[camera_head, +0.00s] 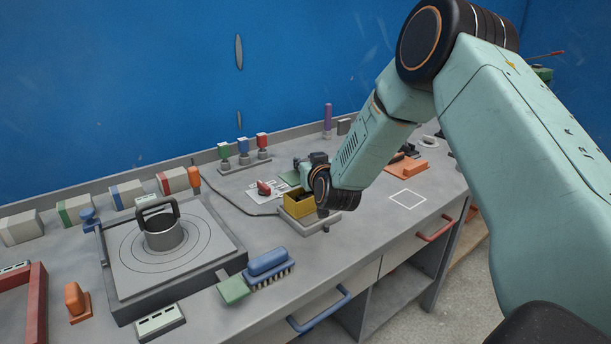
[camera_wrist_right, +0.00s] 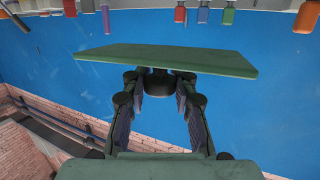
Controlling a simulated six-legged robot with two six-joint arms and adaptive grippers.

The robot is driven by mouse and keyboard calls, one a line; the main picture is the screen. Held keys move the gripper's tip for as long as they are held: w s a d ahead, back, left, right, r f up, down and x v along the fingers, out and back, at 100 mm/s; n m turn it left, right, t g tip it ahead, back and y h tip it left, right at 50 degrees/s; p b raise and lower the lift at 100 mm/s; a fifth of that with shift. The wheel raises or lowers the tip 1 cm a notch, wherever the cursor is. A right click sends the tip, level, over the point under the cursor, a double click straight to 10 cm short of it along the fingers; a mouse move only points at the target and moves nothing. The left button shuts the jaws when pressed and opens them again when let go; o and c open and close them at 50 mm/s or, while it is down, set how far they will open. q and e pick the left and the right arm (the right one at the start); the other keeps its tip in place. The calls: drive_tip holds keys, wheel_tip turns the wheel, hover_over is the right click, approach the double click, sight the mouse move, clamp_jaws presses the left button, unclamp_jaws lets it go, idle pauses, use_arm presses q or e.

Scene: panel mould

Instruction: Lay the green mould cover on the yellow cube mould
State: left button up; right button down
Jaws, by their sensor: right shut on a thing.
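The yellow cube mould (camera_head: 298,207) is an open-topped box on a grey plate near the middle of the bench. My right gripper (camera_head: 303,168) is just behind and above it in the head view, with the wrist partly in front of the mould. The gripper is shut on the green mould cover (camera_head: 289,177), a flat plate. In the right wrist view the cover (camera_wrist_right: 165,60) spans beyond the fingers, and my right gripper (camera_wrist_right: 158,90) grips a dark round knob on it. The cover is apart from the mould's rim. My left gripper is out of view.
A round grey mould with a black handle (camera_head: 163,235) stands on a square base (camera_head: 200,262) at left. A blue brush (camera_head: 268,266) lies in front. A white outlined square (camera_head: 408,199) is empty.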

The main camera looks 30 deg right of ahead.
drive_tip(key=f, duration=0.2)
drive_tip(key=d+f, duration=0.1)
drive_tip(key=shift+d+f, duration=0.2)
drive_tip(key=shift+f, duration=0.2)
drive_tip(key=shift+a+r+b, duration=0.15)
drive_tip(key=shift+a+b, duration=0.15)
drive_tip(key=shift+a, duration=0.25)
drive_tip(key=shift+d+f+b, duration=0.3)
drive_tip(key=shift+d+f, duration=0.15)
drive_tip(key=shift+f, duration=0.25)
drive_tip(key=shift+a, duration=0.15)
drive_tip(key=c, duration=1.3)
unclamp_jaws()
drive_tip(key=shift+a+r, duration=0.2)
drive_tip(key=shift+a, duration=0.05)
drive_tip(key=shift+c, duration=0.2)
drive_tip(key=shift+o, duration=1.4)
drive_tip(key=shift+d, duration=0.2)
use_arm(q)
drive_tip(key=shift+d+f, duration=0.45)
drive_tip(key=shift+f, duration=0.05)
use_arm(e)
drive_tip(key=shift+d+f, duration=0.1)
drive_tip(key=shift+f, duration=0.05)
